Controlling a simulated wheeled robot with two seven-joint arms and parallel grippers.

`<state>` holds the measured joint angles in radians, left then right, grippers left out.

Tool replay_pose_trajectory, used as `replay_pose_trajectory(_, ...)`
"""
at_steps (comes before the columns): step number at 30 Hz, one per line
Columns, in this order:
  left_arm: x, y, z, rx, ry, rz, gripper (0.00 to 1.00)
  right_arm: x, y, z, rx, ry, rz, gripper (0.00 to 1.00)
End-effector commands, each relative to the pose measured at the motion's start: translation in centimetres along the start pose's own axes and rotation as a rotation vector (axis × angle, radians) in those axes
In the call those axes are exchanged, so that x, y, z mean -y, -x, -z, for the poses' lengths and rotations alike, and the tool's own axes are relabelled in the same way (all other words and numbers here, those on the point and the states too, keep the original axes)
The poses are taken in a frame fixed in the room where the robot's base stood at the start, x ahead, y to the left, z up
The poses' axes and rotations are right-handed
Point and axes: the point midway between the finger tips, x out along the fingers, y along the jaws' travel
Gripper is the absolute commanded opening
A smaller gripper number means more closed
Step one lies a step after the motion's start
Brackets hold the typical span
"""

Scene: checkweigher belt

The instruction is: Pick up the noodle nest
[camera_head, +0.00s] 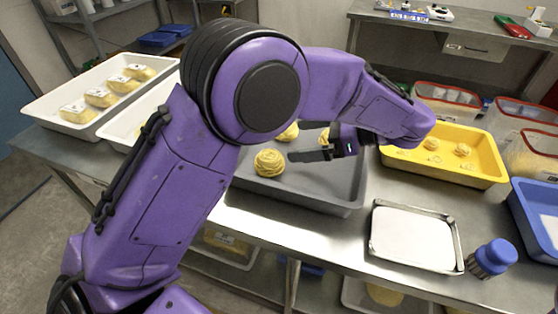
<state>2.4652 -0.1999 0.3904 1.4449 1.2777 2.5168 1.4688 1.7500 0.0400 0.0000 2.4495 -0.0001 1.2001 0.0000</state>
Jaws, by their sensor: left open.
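A pale yellow noodle nest (270,162) lies near the front left of the dark grey tray (330,192). Two more nests lie behind it in the tray, one (288,132) partly covered by my arm and another (325,136) partly behind my gripper. My left gripper (303,153) is open and low over the tray, with a dark finger pointing left toward the front nest. A small gap shows between this finger and that nest. The other finger is hard to make out. My right gripper is not in view.
A yellow tray (465,174) with small nests stands right of the grey tray. A metal tray (412,238), a blue-capped brush (492,258) and a blue bin (535,215) stand at the right. White trays (50,118) with wrapped packs are at the left.

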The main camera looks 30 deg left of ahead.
Motion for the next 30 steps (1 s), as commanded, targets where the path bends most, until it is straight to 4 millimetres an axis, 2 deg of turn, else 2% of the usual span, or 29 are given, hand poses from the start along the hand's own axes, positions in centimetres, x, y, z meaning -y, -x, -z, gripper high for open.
replay_pose_trajectory(1, 0.0, -0.5, 1.5, 0.000, 0.000, 0.001, 1.00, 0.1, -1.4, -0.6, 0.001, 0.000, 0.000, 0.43)
replay_pose_trajectory(10, 0.0, -2.2, 5.3, 0.000, 0.001, 0.000, 1.00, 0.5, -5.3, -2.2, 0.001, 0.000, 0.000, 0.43)
replay_pose_trajectory(16, 0.0, -3.8, 5.3, -0.001, 0.000, -0.005, 1.00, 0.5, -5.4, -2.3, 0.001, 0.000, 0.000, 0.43)
replay_pose_trajectory(25, 0.0, -8.9, 5.2, -0.001, 0.001, -0.006, 1.00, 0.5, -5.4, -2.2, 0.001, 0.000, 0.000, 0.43)
replay_pose_trajectory(30, 0.0, -9.9, 5.2, -0.001, 0.003, -0.002, 1.00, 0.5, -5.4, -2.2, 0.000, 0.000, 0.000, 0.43)
